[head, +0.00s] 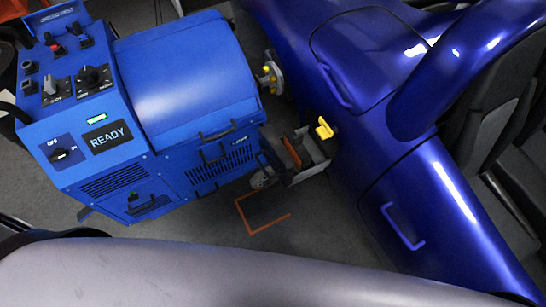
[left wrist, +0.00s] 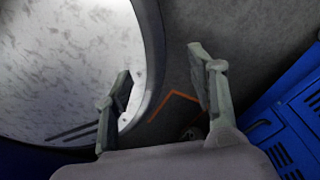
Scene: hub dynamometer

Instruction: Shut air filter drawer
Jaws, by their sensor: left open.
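The blue dynamometer unit (head: 180,85) stands at the left of the head view. Its lower right side has a vented panel (head: 228,168) with dark handles, which may be the air filter drawer; how far it stands out is hard to tell. A blue vented part with a handle (left wrist: 262,124) shows at the right edge of the left wrist view. My left gripper (left wrist: 158,64) is open with nothing between its fingers, apart from that part and to its left. It does not clearly show in the head view. My right gripper is in neither view.
A shiny blue car (head: 400,150) stands at the right, joined to the unit by a hub mount (head: 270,75). A bracket with a yellow knob (head: 323,129) sits between them. Orange floor marking (head: 262,228) lies on open grey floor. A large round pale surface (left wrist: 70,65) fills the wrist view's left.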

